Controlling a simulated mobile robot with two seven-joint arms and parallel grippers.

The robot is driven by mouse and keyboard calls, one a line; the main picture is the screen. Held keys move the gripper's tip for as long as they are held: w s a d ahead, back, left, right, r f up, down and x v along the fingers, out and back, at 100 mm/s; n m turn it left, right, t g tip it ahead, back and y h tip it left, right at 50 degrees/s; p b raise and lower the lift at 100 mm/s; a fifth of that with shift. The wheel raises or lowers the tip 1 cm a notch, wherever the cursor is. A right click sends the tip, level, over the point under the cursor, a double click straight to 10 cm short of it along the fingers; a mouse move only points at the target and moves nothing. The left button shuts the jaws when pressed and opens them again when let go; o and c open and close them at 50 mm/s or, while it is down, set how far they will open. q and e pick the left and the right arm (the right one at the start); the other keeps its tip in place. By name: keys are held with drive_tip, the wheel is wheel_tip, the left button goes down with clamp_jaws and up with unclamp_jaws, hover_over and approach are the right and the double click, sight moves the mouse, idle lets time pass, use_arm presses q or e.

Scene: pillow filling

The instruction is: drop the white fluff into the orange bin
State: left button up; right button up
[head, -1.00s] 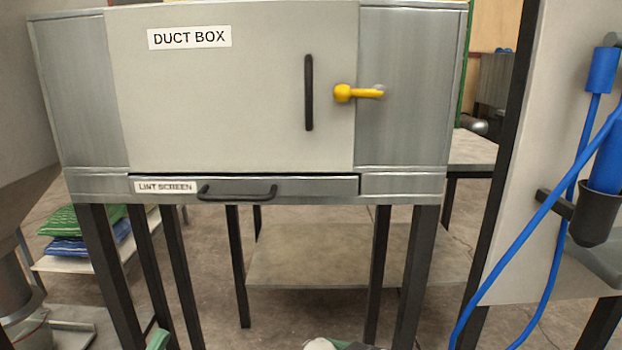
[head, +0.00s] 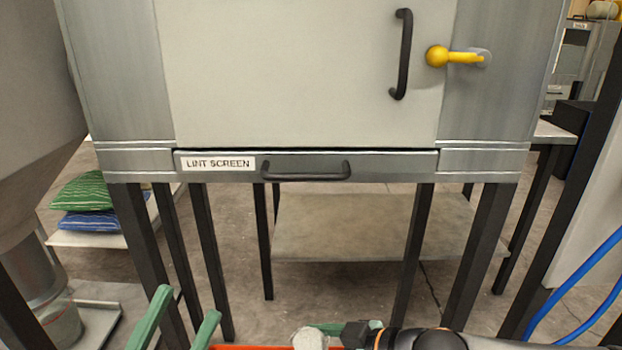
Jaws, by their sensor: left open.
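The white fluff (head: 309,339) is a pale lump at the bottom edge, cut off by the frame. It sits at the tip of the green fingers of my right gripper (head: 322,331), which appears shut on it; the lower finger is hidden. The orange bin (head: 250,347) shows only as a thin strip of rim at the bottom edge, left of and below the fluff. Its inside is out of view. My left gripper (head: 180,319) has its two green fingers apart and empty, at the bottom left, beside the bin's left end.
The duct box (head: 290,70) stands ahead, its door closed with a yellow latch (head: 440,56). The lint screen drawer (head: 390,165) below it is closed. Green and blue pillows (head: 88,205) lie on a low shelf at left. A blue hose (head: 570,290) hangs at right.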

wheel_tip(320, 180, down, 6)
drive_tip(key=b, duration=0.3)
drive_tip(key=shift+r, duration=0.1)
drive_tip(key=o, duration=1.4)
drive_tip(key=shift+d, duration=0.1)
drive_tip(key=p+v, duration=0.4)
drive_tip(key=v, duration=0.8)
drive_tip(key=shift+s, duration=0.15)
